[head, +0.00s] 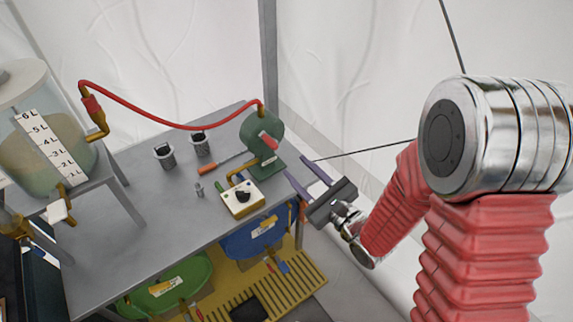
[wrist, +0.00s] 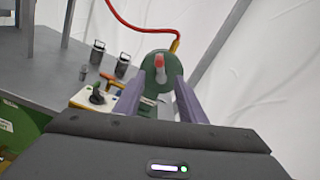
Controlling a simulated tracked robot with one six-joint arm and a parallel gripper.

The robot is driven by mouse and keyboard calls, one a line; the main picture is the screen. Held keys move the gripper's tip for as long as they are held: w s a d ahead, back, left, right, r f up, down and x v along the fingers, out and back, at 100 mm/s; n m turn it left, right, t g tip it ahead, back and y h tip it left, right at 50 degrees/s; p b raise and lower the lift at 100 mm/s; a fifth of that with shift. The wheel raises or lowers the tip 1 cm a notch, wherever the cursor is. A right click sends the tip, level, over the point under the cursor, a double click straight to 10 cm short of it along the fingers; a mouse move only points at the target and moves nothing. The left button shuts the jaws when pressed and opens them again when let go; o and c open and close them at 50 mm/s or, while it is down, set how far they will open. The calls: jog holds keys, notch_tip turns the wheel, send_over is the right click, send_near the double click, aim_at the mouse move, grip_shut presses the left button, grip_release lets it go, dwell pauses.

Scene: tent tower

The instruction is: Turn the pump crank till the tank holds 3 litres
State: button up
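The green pump (head: 262,144) stands at the right end of the grey table, and it also shows in the wrist view (wrist: 152,82). Its crank has a red handle (head: 268,141), seen nearly end-on in the wrist view (wrist: 159,62). The clear tank (head: 42,135) stands on a raised stand at the left, with a white scale (head: 52,146) marked in litres. Its liquid surface is hard to read against the scale. A red hose (head: 160,121) joins pump and tank. My gripper (head: 307,178) is open and empty, short of the pump; its fingers also show in the wrist view (wrist: 157,97).
A white box with a black knob (head: 243,197) stands in front of the pump. Two grey canisters (head: 165,156) and a screwdriver (head: 222,163) are behind it. Green (head: 170,287) and blue (head: 253,238) bins sit below the table.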

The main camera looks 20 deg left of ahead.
jog(key=shift+s+d, duration=0.25)
jog(key=shift+d, duration=0.2)
